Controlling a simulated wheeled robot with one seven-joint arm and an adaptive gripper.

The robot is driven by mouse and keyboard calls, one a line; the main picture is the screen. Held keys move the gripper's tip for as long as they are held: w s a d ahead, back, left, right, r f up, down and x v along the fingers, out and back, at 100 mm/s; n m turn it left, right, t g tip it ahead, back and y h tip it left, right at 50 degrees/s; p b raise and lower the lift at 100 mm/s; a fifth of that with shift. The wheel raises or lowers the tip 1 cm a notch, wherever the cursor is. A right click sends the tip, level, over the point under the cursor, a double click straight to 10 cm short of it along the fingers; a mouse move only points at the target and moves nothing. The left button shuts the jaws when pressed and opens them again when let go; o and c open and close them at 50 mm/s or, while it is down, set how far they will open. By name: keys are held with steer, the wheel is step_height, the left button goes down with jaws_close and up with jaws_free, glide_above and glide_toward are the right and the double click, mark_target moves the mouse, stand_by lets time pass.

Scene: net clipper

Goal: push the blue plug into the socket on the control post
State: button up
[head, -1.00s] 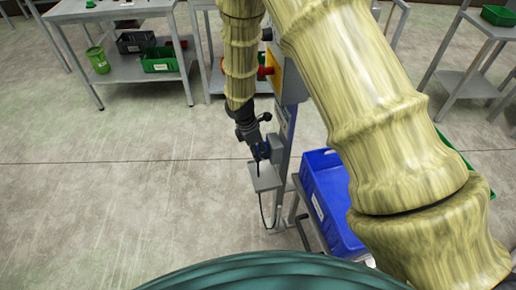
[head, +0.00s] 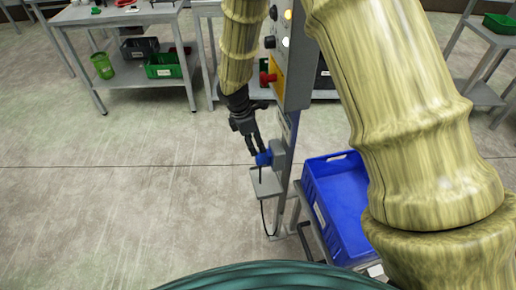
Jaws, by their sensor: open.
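The control post (head: 292,95) stands upright right of the picture's middle, with lamps, black knobs and a red knob on a yellow plate. The small blue plug (head: 264,158) is low on the post, at the grey socket housing (head: 278,151). It appears to touch the housing; how deep it sits I cannot tell. My gripper (head: 256,149) is open, fingers pointing down, just above and left of the plug. It does not appear to hold the plug. A dark cable hangs below it.
A small grey ledge (head: 266,184) juts from the post under the plug. A blue crate (head: 340,205) stands on a low stand to the right. A workbench (head: 120,14) with bins is at the back left. The floor on the left is clear.

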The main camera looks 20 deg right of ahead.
steer(key=shift+v, duration=1.65)
